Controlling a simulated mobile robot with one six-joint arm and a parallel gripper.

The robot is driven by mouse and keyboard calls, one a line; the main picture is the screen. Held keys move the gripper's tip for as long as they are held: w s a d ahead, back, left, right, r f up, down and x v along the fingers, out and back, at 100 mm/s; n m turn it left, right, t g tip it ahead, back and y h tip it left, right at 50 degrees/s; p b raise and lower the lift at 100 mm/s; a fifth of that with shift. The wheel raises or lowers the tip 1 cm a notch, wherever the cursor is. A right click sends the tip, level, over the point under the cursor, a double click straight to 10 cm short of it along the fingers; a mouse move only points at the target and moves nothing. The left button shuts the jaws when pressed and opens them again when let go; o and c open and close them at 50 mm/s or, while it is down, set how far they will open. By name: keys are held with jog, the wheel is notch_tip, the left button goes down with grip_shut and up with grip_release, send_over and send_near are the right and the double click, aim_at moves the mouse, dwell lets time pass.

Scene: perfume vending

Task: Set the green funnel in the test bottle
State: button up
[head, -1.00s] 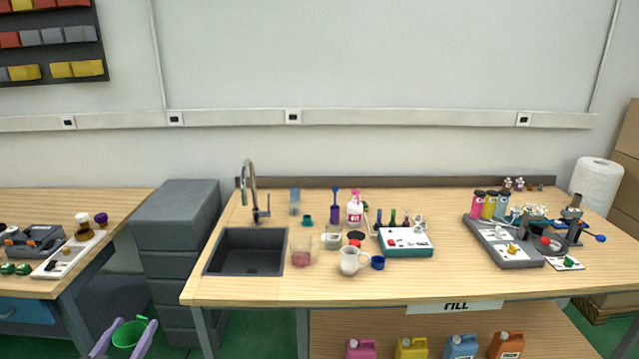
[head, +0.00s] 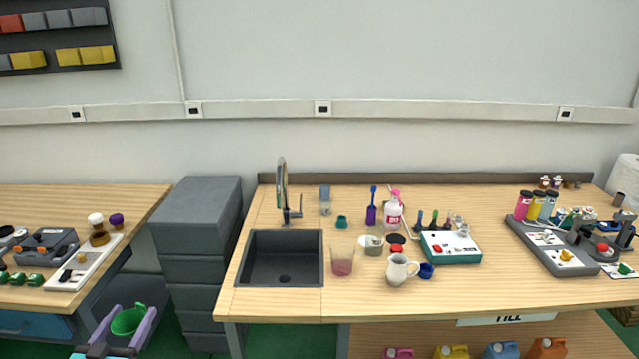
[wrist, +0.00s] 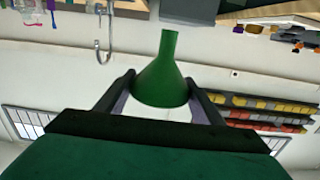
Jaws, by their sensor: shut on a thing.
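The green funnel (head: 127,321) is in my gripper (head: 138,310) at the lower left of the head view, in front of the gap between the two benches. In the wrist view the funnel (wrist: 163,80) sits between the two fingers of my gripper (wrist: 160,86), its wide cone at the fingers and its narrow spout pointing up in the picture. My gripper is shut on it. I cannot tell which vessel is the test bottle. A clear beaker with pink liquid (head: 342,262) stands right of the sink.
A grey drawer stack (head: 198,215) stands between the left bench and the main bench. The sink (head: 279,258) and tall tap (head: 283,190) are at the main bench's left. A white jug (head: 399,269) and teal-edged device (head: 452,247) stand further right. The front bench strip is clear.

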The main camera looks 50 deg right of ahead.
jog(key=shift+w, duration=0.2)
jog(key=shift+d, duration=0.2)
